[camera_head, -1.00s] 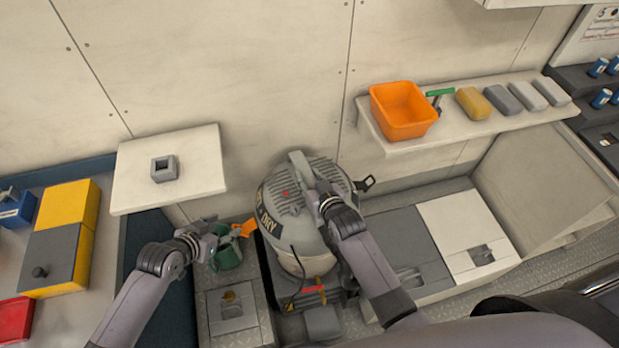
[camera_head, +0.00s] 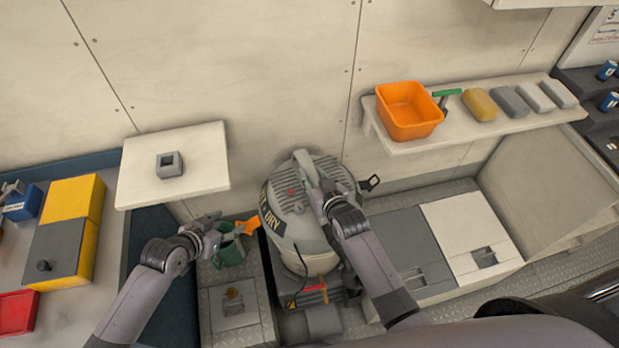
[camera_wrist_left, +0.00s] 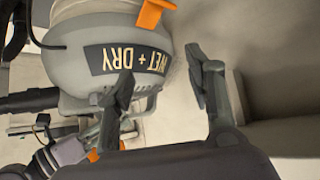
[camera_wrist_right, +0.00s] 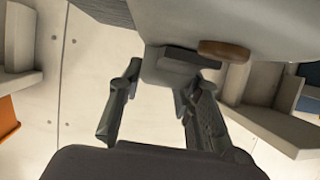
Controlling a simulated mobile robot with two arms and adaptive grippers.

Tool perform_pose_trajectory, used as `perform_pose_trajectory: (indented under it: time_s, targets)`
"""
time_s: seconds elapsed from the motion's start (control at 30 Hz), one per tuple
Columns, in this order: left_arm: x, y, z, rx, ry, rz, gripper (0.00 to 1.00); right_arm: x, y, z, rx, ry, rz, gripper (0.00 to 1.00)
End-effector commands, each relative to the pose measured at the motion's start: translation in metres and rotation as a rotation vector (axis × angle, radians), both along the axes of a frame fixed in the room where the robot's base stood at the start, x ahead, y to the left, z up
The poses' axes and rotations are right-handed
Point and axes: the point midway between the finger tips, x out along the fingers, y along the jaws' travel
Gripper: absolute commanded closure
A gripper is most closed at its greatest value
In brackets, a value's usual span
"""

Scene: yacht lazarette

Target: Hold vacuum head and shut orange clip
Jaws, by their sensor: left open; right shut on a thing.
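The vacuum head (camera_head: 292,207) is a grey ribbed dome with a dark "WET + DRY" band. An orange clip (camera_head: 247,226) sticks out from its left side; the left wrist view shows an orange clip (camera_wrist_left: 152,14) angled away from the body above the band. My right gripper (camera_head: 320,193) is shut on the grey handle on top of the head; the right wrist view shows its fingers around a grey block (camera_wrist_right: 165,70). My left gripper (camera_head: 216,228) is open and empty, left of the clip and apart from it. Its fingers spread before the band in the left wrist view (camera_wrist_left: 160,78).
An orange bin (camera_head: 410,125) sits on a wall shelf at right. Grey and white lockers (camera_head: 405,237) lie right of the vacuum.

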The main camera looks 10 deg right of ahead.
Motion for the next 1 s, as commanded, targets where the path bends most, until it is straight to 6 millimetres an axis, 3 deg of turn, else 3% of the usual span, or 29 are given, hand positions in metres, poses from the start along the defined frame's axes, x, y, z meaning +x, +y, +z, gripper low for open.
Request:
perform_pose_trajectory:
  time_s: [0.37, 0.67, 0.8, 1.0]
  targets:
    - [-0.006, -0.007, 0.0, -0.028, 0.025, 0.079, 0.79, 0.0, 0.0, 0.0, 0.0, 0.001, 0.0, 1.0]
    - [-0.019, -0.007, 0.012, -0.156, 0.085, 0.488, 0.99, 0.0, 0.0, 0.0, -0.001, 0.001, 0.0, 1.0]
    - [-0.022, 0.002, 0.019, -0.212, 0.086, 0.659, 1.0, 0.0, 0.0, 0.0, 0.0, 0.001, 0.0, 1.0]
    - [-0.025, 0.01, 0.024, -0.252, 0.081, 0.773, 1.0, 0.0, 0.0, 0.0, 0.0, 0.001, 0.0, 1.0]
